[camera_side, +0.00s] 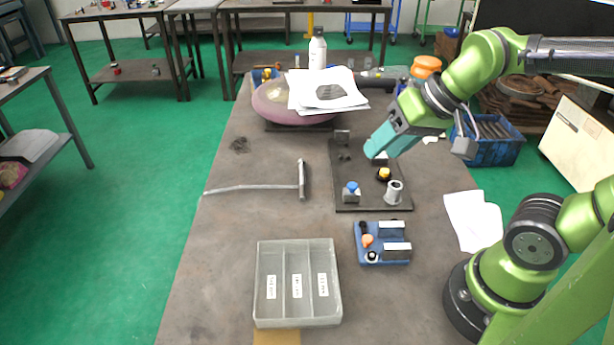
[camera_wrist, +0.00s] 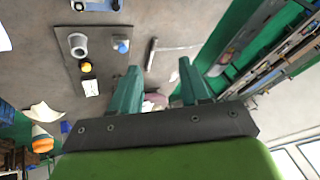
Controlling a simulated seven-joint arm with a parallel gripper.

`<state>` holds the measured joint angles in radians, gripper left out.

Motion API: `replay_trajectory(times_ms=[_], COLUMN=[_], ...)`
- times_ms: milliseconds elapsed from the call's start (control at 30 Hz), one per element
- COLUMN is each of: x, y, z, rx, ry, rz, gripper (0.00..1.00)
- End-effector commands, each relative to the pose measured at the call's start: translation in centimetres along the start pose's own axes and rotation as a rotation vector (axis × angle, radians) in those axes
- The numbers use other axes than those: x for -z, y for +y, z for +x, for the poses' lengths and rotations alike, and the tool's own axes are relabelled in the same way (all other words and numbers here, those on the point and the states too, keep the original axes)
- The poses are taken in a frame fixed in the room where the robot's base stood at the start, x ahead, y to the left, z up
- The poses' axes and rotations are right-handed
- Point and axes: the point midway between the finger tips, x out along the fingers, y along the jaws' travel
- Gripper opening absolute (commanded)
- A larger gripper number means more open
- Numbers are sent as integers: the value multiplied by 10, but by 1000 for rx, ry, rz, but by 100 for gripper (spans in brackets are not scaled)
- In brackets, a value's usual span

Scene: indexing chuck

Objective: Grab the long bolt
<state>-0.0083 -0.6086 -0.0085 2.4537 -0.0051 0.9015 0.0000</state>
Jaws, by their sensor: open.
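I cannot make out for certain which piece is the long bolt. A dark plate (camera_side: 345,200) on the table carries a blue-topped grey block (camera_side: 351,192), a grey hollow cylinder (camera_side: 394,192) and a yellow-topped black piece (camera_side: 384,174). They also show in the wrist view: the blue top (camera_wrist: 122,47), the cylinder (camera_wrist: 78,42) and the yellow top (camera_wrist: 86,67). A small blue holder (camera_side: 382,257) in front has orange, black and white round pieces and two white-labelled blocks. My gripper (camera_side: 377,147) is above the plate's far part, tilted; its teal fingers (camera_wrist: 160,72) are apart and empty.
A grey three-compartment bin (camera_side: 297,242) with labels stands at the near side. A metal T-shaped tool (camera_side: 302,180) lies left of the plate. A mauve rounded object (camera_side: 270,104), papers (camera_side: 318,92) and a white bottle (camera_side: 317,50) are behind. The table's left part is mostly clear.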

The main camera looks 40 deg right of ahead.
Motion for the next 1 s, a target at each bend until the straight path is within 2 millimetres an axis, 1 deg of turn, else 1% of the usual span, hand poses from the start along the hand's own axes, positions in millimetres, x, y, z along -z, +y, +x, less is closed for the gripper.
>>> replay_trajectory(times_ms=[33,167,267,300,367,500,600,700,767,833,933,967,1000], x=[12,48,77,88,105,141,163,181,190,200,212,214,211], y=[-2,-8,-10,-11,-11,-8,-5,-1,0,-2,-7,-9,-8], z=[8,30,51,60,76,117,148,175,184,188,179,176,177], rx=[-17,-65,-110,-129,-160,-242,-306,-368,-396,-418,-426,-427,-433], ry=[-35,-118,-179,-201,-234,-304,-343,-366,-370,-366,-346,-344,-352], rz=[7,39,72,88,109,169,216,266,295,324,362,372,385], gripper=[46,46,46,46,46,46,46,46,46,46,46,46,46])
